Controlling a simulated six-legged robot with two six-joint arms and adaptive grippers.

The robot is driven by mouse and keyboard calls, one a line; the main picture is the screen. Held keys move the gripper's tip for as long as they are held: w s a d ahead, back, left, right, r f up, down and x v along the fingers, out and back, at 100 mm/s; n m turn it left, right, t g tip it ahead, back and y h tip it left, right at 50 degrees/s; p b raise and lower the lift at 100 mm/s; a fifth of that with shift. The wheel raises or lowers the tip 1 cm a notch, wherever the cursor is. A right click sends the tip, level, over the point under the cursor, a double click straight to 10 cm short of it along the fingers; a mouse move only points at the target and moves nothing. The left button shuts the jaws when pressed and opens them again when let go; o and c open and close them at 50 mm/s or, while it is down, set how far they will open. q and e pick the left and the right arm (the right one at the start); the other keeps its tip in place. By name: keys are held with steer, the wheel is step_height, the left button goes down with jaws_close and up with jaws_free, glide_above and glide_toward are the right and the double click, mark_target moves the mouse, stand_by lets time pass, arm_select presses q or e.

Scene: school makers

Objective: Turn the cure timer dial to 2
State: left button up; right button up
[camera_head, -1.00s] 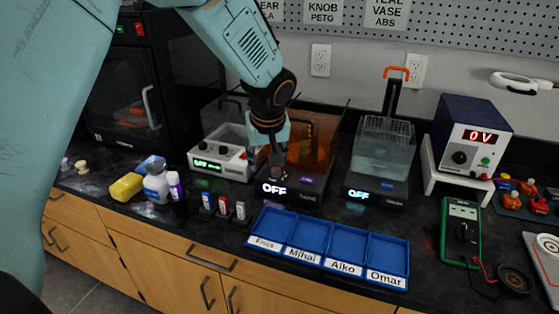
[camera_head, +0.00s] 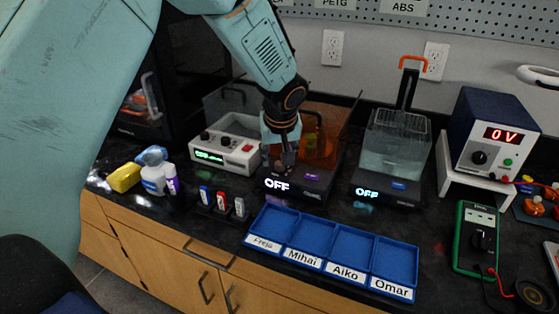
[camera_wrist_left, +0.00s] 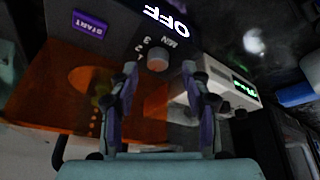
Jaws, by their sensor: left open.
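The cure timer dial (camera_wrist_left: 157,60) is a small grey-brown round knob on the dark front of the cure station (camera_wrist_left: 110,30). The marks "2", "3" and "MIN" show near it, upside down. Where its pointer stands I cannot tell. The station also shows in the head view, with an orange cover (camera_head: 320,140) and a lit "OFF" display (camera_head: 277,185). My left gripper (camera_head: 287,162) is over the station's front; its open fingers (camera_wrist_left: 160,75) stand either side of the dial in the wrist view. Contact cannot be told. My right gripper is out of view.
A white control box (camera_head: 225,150) stands left of the station, and a clear tank unit (camera_head: 392,150) stands right of it. A blue labelled tray (camera_head: 335,248) lies in front. Small bottles (camera_head: 222,203) stand front left. A power supply (camera_head: 490,140) and green meter (camera_head: 477,240) are at right.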

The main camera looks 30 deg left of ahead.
arm_select(q)
steer(key=shift+x, duration=1.2)
steer(key=shift+s+d+r, duration=0.1)
steer(key=shift+d+r, duration=0.05)
steer(key=shift+r, duration=0.05)
steer(key=shift+w+f, duration=0.25)
steer(key=shift+w, duration=0.05)
steer(key=shift+c, duration=1.4)
steer(key=shift+s+r, duration=0.15)
steer(key=shift+r, duration=0.05)
steer(key=c, duration=0.4)
jaws_close()
